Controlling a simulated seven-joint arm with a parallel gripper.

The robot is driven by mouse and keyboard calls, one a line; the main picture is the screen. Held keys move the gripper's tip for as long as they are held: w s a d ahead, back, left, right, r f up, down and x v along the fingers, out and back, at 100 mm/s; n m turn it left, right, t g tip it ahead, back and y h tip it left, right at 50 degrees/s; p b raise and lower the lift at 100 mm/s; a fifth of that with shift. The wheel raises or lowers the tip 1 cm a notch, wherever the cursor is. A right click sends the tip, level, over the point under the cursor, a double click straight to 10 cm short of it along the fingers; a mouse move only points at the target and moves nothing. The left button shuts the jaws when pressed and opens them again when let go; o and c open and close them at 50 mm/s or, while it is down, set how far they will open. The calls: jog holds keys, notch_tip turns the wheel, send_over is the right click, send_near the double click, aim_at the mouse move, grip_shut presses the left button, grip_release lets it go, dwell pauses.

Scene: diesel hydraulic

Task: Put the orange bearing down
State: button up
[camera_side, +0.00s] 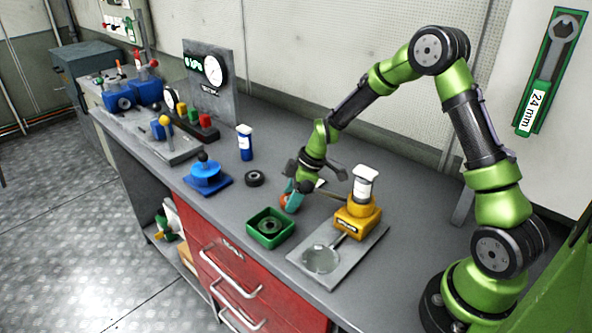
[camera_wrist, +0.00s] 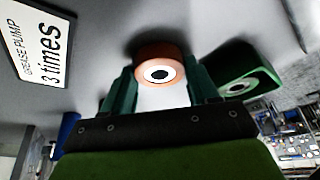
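The orange bearing (camera_wrist: 158,73) sits between the two green fingers of my gripper (camera_wrist: 160,80) in the wrist view, with a finger against each side. In the side view my gripper (camera_side: 293,192) points down low over the bench, and the orange bearing (camera_side: 287,207) shows partly at its fingertips. I cannot tell whether the bearing touches the bench top. A green square tray (camera_side: 251,228) stands just left of and in front of my gripper, with a dark bearing (camera_side: 270,227) inside it. The tray also shows at right in the wrist view (camera_wrist: 236,60).
A yellow grease pump (camera_side: 352,222) on a grey plate (camera_side: 312,252) stands close right of my gripper. A black bearing (camera_side: 255,178) lies left on the bench, near a blue fixture (camera_side: 206,174) and a blue-white canister (camera_side: 245,143). Bare bench shows between them.

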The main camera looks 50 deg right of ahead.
jog(key=c, duration=0.5)
notch_tip(320, 180, up, 9)
jog(key=s+a+r+n+g+y, duration=0.1)
jog(key=s+a+r+n+g, duration=0.2)
jog(key=a+n, duration=0.4)
jog(key=s+a+f+n+g+h, duration=0.15)
jog(key=s+a+n+g, duration=0.35)
jog(key=s+n, duration=0.7)
jog(key=f+n+h, duration=0.1)
jog(key=f+n, duration=0.1)
jog(key=f, duration=0.1)
jog(key=s+d+f+n, duration=0.1)
jog(key=f+n, duration=0.2)
jog(key=d+f+n+h, duration=0.1)
jog(key=f+n, duration=0.2)
jog(key=shift+s+h, duration=0.35)
